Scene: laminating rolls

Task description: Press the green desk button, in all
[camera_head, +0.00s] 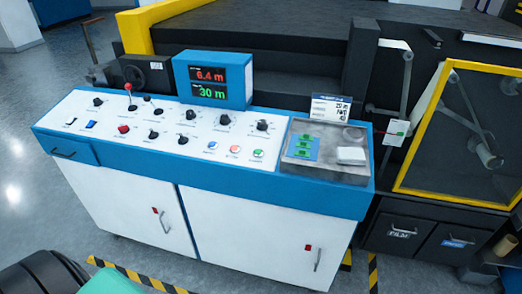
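A small round green button (258,154) sits on the white sloped top of the blue-edged control desk (175,126). It is the rightmost in a short row with a red-orange button (235,149) and a blue button (212,146). Nothing covers it. Whether it is pressed is too small to tell. Neither of my grippers is in view.
A grey tray (301,170) right of the button holds a blue pad (302,147) with green pieces and a white block (351,155). Black knobs and a red-topped lever (129,90) stand on the desk. A display (212,80) reads 6.4 m and 30 m.

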